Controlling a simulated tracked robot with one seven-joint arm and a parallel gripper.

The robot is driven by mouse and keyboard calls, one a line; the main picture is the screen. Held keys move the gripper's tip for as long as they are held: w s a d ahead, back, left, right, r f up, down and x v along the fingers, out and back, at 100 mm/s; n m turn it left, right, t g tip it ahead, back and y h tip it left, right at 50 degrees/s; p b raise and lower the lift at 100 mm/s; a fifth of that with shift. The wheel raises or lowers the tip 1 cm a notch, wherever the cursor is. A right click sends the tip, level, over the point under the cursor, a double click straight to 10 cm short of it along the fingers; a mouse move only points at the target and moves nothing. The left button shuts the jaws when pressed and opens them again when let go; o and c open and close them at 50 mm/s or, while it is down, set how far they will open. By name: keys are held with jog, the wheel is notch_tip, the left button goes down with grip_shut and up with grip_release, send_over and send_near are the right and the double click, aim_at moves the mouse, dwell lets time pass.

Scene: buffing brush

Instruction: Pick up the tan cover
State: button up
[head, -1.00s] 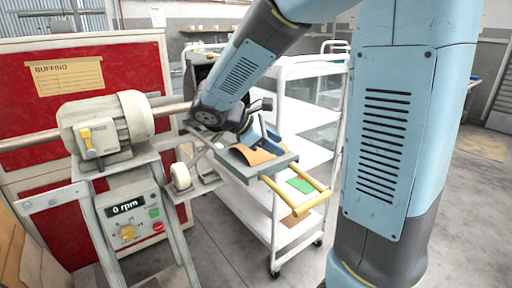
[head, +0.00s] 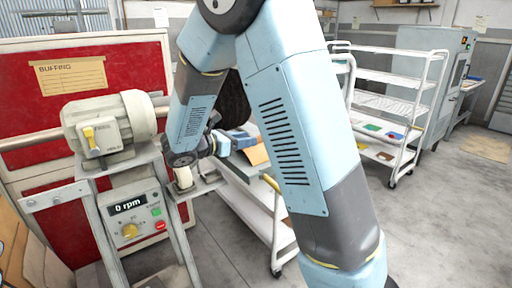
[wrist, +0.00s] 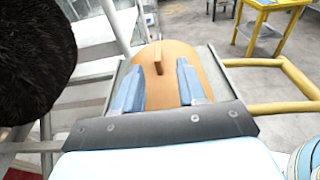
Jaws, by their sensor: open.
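The tan cover (wrist: 205,78) is a curved tan piece with a raised upright tab (wrist: 158,58) on top. In the wrist view my gripper (wrist: 158,72) is open, its two blue fingers on either side of the tab, with gaps between. The cover's near end is hidden behind the gripper body. In the head view only a small part of the cover (head: 257,154) shows, beside my gripper (head: 238,141) and partly behind my arm.
A dark round brush (wrist: 35,55) is close on the left in the wrist view. A yellow rail (wrist: 290,82) borders the cover's grey support on the right. The buffing motor (head: 108,125) stands left, its display reading 0 rpm. A white shelf cart (head: 395,95) stands at right.

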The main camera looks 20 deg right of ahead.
aim_at(260, 143)
jog(key=x, duration=0.5)
jog(key=shift+f, duration=0.1)
grip_shut()
dwell(0.3)
